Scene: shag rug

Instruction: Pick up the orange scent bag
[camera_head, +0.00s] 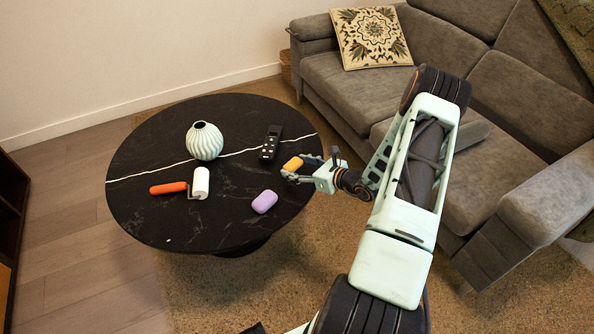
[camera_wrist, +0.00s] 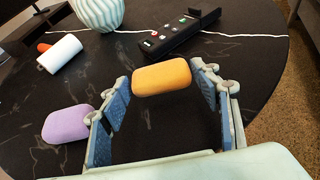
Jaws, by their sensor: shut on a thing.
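The orange scent bag (camera_head: 292,163) is a small rounded block near the right side of the black round table (camera_head: 225,225). In the wrist view the orange scent bag (camera_wrist: 161,78) sits between the far ends of my fingers. My gripper (camera_head: 298,167) reaches in from the right, and its blue-padded fingers (camera_wrist: 163,84) are shut on the bag from both sides. I cannot tell whether the bag touches the tabletop or is slightly above it.
A lilac rounded block (camera_head: 264,202) lies nearby, left of my fingers in the wrist view. A black remote (camera_head: 271,143) lies behind the bag. A grey sofa (camera_head: 480,120) is at the right.

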